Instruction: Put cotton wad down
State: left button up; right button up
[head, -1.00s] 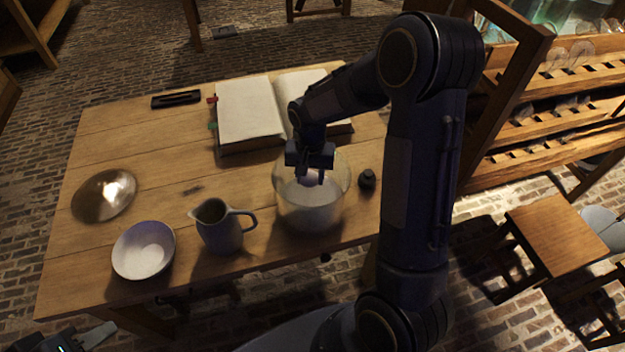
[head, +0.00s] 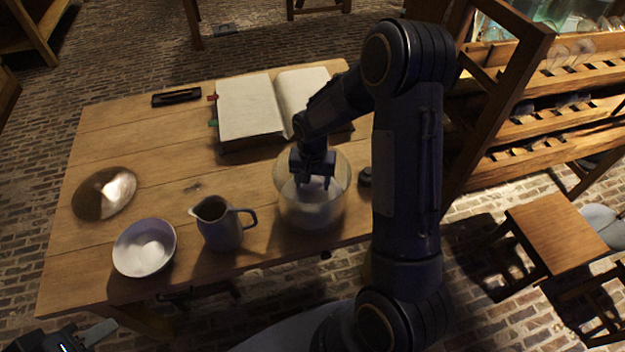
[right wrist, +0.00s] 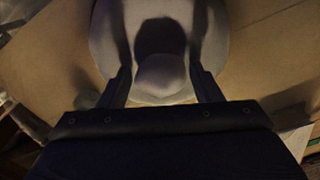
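A glass jar (head: 300,215) stands near the front edge of the table. My right gripper (head: 315,184) points down into its mouth with its fingers apart. In the right wrist view, a pale rounded lump, seemingly the cotton wad (right wrist: 161,76), shows between the spread fingers of the right gripper (right wrist: 162,80), over the whitish jar. I see no finger pressing on it. In the head view the wad is hard to tell from the pale jar interior. My left gripper (head: 78,336) is partly in view at the lower left corner, away from the table objects.
A grey jug (head: 219,228) stands left of the jar, then a white bowl (head: 138,262) with a pale round shape inside. A shiny round dish (head: 92,205) lies at the left. An open book (head: 247,105) lies behind the jar. A small dark object (head: 365,177) is right of it.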

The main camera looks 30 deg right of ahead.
aim_at(313, 180)
notch_tip(313, 180, up, 12)
jog(key=s+a+r+n+t+y, duration=0.1)
jog(key=s+a+r+n+t, duration=0.1)
jog(key=s, duration=0.5)
jog(key=s+a+r+n+t+y, duration=0.1)
jog(key=s+a+r, duration=0.2)
jog(key=s, duration=0.4)
jog(key=s+a+r+n+t+y, duration=0.1)
jog(key=s+r, duration=0.3)
jog(key=s, duration=0.4)
jog(key=shift+a+n+t+y, duration=0.4)
jog(key=shift+a+n+t, duration=0.25)
jog(key=shift+n+t, duration=0.15)
jog(key=shift+o, duration=0.5)
